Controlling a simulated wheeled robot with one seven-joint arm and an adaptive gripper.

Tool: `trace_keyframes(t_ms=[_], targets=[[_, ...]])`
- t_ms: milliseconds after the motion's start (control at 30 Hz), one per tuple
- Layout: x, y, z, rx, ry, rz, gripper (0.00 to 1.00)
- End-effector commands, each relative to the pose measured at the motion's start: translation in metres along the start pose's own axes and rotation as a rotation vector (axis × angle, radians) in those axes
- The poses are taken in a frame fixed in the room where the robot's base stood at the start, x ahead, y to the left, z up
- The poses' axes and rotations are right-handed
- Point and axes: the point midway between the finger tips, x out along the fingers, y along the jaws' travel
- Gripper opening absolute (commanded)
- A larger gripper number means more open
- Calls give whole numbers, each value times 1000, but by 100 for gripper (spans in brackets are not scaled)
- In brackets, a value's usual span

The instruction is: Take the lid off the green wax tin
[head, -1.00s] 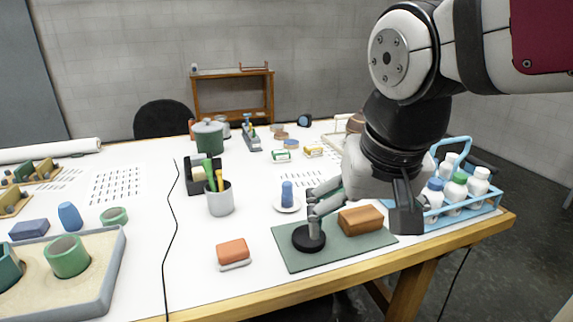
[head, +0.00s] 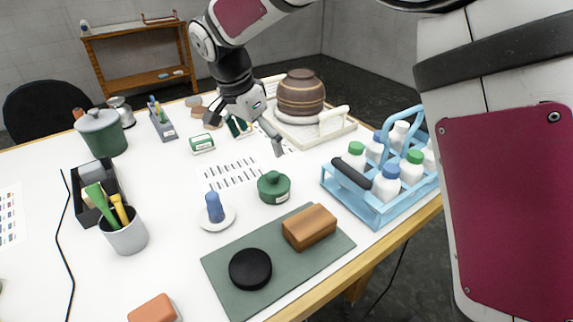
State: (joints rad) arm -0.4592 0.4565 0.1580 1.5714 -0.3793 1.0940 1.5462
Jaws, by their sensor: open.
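The green wax tin (head: 274,190) appears to be the small round dark green tin with a knobbed lid and a pale label. It stands upright on the white table behind the green mat, with its lid on. My gripper (head: 245,137) is open and empty. It shows above and behind the tin in the picture, fingers spread and pointing down, apart from the tin. A small labelled box (head: 238,126) shows between the fingers, partly hidden; I cannot tell the gap to it.
A green mat (head: 225,268) holds a black disc (head: 250,269) and a brown block (head: 309,227). A blue bottle carrier (head: 376,213) stands right of the tin. A blue peg on a white saucer (head: 229,222) stands left. A larger lidded green pot (head: 104,138) is farther back left.

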Motion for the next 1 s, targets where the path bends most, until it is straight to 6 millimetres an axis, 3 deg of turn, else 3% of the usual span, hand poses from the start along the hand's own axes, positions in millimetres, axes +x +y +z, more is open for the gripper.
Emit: trace_keyframes(t_ms=[167, 500, 767, 1000], targets=[[17, -1, 2, 6, -1, 5, 99], [76, -1, 1, 5, -1, 4, 99], [94, -1, -1, 5, -1, 4, 99], [126, -3, -5, 5, -2, 4, 99]])
